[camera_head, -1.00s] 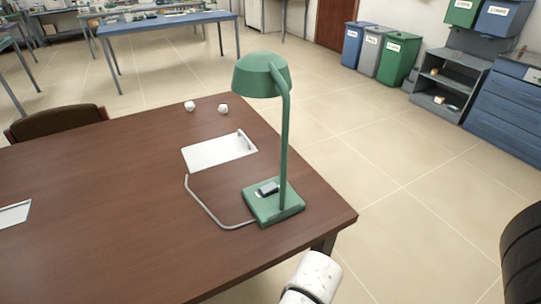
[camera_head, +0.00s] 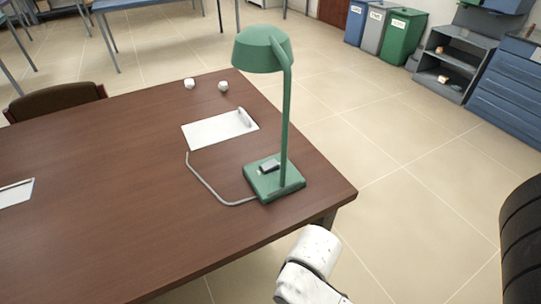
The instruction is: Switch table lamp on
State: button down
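A green table lamp (camera_head: 286,120) stands upright near the right corner of a dark brown wooden table (camera_head: 120,170). Its dome shade (camera_head: 262,50) hangs over to the left of the post. Its square base (camera_head: 277,186) carries a small grey and dark switch (camera_head: 269,167) on top. A grey cord (camera_head: 208,189) curves from the base over the table. No glow shows at the shade. A white part of my arm rises from the bottom edge, below and right of the lamp, apart from the table. My gripper is not in the frame.
A white clipboard or tray (camera_head: 212,132) lies behind the lamp, with two small white crumpled objects (camera_head: 206,86) beyond it. A brown chair (camera_head: 58,101) stands at the far left side. Bins (camera_head: 381,38) and a shelf (camera_head: 452,70) stand far right. Floor right of the table is clear.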

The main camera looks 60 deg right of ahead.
aim_at(267, 167)
jog(key=l+z, duration=0.55)
jog(key=z, duration=0.2)
jog(key=i+l+z, duration=0.25)
jog(key=k+l, duration=0.05)
jog(key=l, duration=0.05)
